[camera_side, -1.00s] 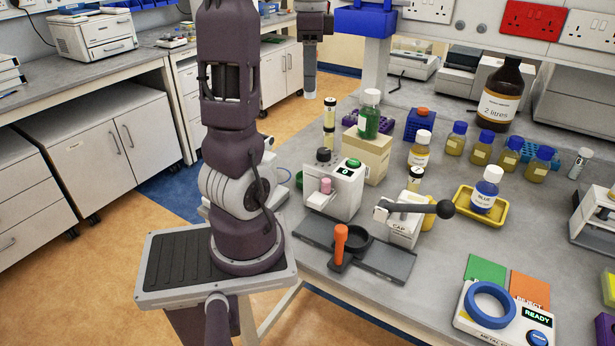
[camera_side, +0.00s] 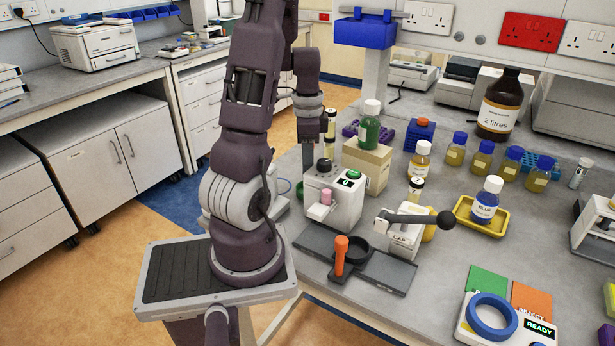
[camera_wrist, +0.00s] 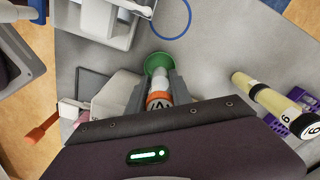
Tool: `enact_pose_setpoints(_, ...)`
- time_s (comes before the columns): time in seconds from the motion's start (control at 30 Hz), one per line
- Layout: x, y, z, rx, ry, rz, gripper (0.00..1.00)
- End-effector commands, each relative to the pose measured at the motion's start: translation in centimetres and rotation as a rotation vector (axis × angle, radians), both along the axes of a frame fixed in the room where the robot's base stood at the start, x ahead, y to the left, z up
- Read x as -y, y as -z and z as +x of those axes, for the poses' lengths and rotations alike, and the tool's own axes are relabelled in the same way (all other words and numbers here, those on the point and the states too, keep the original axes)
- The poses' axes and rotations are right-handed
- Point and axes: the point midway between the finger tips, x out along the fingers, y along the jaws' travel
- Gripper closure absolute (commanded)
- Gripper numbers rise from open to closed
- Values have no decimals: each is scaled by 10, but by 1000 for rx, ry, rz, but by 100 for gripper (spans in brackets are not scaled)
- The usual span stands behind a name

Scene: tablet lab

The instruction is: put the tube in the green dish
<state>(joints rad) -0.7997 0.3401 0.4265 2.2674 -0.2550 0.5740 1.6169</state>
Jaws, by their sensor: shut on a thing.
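My gripper (camera_wrist: 158,84) is shut on a tube (camera_wrist: 159,98) with an orange band and dark marking, held between its two grey fingers in the wrist view. The round green dish (camera_wrist: 157,62) lies on the bench just beyond the fingertips, and the tube's far end overlaps it in the picture. I cannot tell whether the tube's end is inside the dish or above it.
The white button box (camera_side: 333,197) stands close to my gripper. A yellow-labelled vial (camera_wrist: 273,103) stands to the right in the wrist view, by a purple rack (camera_wrist: 301,124). A beige block (camera_side: 366,166) carries a green bottle (camera_side: 371,130). A blue loop (camera_wrist: 171,19) lies beyond the dish.

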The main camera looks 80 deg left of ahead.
Motion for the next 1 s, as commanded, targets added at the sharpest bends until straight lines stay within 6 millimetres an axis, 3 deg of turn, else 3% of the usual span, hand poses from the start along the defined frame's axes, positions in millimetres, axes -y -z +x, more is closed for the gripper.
enact_pose_setpoints(0.27, 1, 42, -1, -4, -1, -2, 100)
enact_pose_setpoints(0.63, 0, 47, -1, -2, 0, 0, 100)
enact_pose_setpoints(0.67, 0, 47, -1, -2, 0, 1, 68)
enact_pose_setpoints(0.7, 0, 47, -1, -2, 0, 1, 65)
enact_pose_setpoints(1.0, 0, 44, 0, -1, 2, 2, 65)
